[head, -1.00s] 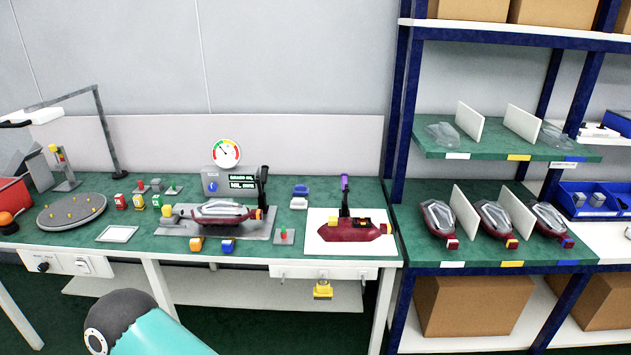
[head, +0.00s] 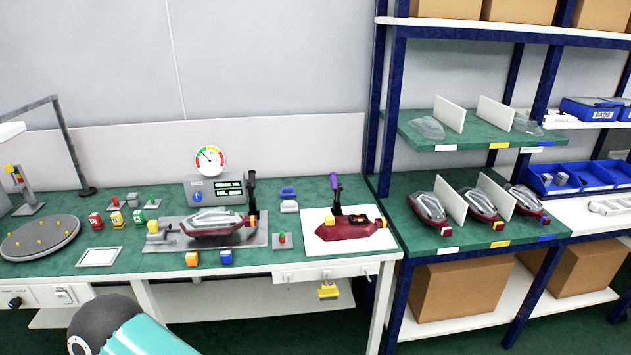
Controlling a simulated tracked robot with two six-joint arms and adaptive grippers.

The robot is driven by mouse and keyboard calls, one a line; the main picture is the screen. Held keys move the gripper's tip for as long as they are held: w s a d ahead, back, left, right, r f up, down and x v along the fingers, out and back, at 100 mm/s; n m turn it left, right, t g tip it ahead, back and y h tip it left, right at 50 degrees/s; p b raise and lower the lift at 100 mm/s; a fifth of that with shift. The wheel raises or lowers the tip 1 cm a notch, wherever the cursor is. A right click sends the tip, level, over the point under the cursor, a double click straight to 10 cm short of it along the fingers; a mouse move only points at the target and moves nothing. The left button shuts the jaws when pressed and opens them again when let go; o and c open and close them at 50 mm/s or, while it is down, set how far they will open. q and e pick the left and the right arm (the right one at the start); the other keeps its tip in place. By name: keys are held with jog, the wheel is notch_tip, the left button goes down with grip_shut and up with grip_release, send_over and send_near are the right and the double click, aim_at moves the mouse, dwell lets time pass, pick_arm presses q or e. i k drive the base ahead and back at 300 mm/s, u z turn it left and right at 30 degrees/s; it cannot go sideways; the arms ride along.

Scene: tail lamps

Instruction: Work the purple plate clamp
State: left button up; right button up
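The purple plate clamp (head: 335,186) has a purple handle standing up at the back of a white plate (head: 318,242) on the right of the green bench. A dark red lamp housing (head: 346,230) lies on that plate, with the clamp's black base behind it and small yellow and orange parts near it. Whether the clamp presses on the housing is too small to tell. A teal and dark grey part of my own arm shows at the bottom left, well away from the clamp. Neither gripper is in view.
A grey fixture (head: 262,239) with a black-handled clamp (head: 251,190) holds another lamp left of the plate. A gauge box (head: 200,190), a round turntable (head: 40,238) and small coloured blocks share the bench. A blue-framed shelf (head: 388,110) stands close on the right.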

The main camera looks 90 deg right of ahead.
aim_at(333, 175)
jog(key=u, duration=1.45)
jog(key=i, duration=0.1)
jog(key=z, duration=2.9)
jog(key=i, duration=0.25)
jog(key=z, duration=2.15)
jog(key=k, duration=0.55)
jog(key=z, duration=0.3)
jog(key=i, duration=1.8)
jog(key=u, duration=0.4)
